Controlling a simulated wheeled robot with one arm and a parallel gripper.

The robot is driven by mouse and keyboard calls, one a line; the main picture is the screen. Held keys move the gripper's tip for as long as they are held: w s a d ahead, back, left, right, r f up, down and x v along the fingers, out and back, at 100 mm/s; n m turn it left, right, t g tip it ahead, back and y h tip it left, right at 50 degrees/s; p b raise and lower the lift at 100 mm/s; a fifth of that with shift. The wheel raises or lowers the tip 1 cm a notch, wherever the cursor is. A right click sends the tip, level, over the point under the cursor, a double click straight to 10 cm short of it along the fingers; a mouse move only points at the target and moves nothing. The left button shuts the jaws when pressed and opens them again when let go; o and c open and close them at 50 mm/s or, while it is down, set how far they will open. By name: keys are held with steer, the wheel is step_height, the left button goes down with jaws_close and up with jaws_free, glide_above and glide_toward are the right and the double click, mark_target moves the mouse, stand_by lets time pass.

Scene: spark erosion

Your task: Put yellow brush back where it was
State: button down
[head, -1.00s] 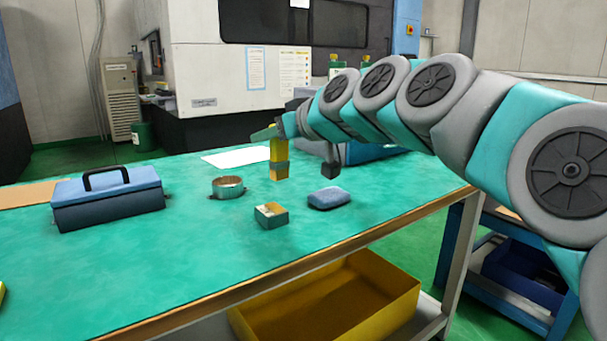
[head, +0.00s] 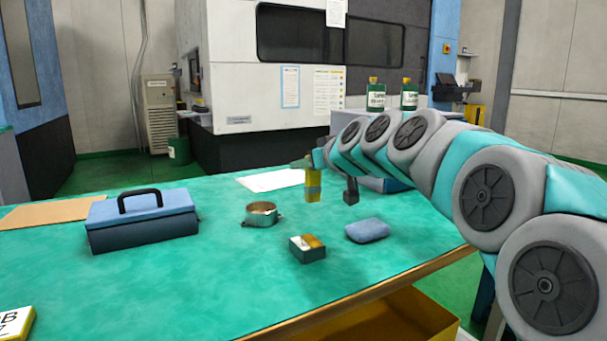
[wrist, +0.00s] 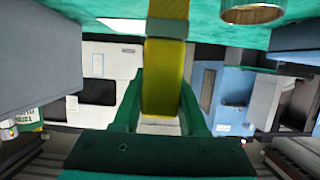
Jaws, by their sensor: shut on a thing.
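The yellow brush (head: 313,187), a yellow block with a grey band, hangs upright from my gripper (head: 313,164) above the far part of the green table. In the wrist view the brush (wrist: 164,75) runs between the two green fingers of my gripper (wrist: 160,105), which are shut on it. In the head view its lower end is behind the small box and the metal ring; I cannot tell exactly how high it is above the table. No mark for its former place is clear to me.
A white sheet (head: 268,180) lies behind. The front left of the table is mostly clear.

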steer(key=shift+w+a+f, duration=0.25)
steer(key=shift+w+f, duration=0.45)
steer(key=shift+w, duration=0.1)
steer(key=shift+w+a+f, duration=0.2)
steer(key=shift+w+f, duration=0.45)
steer(key=shift+w, duration=0.2)
steer(key=shift+w+a+f, duration=0.25)
steer(key=shift+w+f, duration=0.45)
steer(key=shift+w, duration=0.1)
steer(key=shift+f, duration=0.2)
steer(key=shift+c, duration=2.2)
jaws_free()
steer(key=shift+r, duration=0.15)
steer(key=shift+r+p, duration=0.25)
steer(key=shift+p, duration=0.15)
steer(key=b+v, duration=0.1)
steer(key=v, duration=1.1)
steer(key=shift+f, duration=0.15)
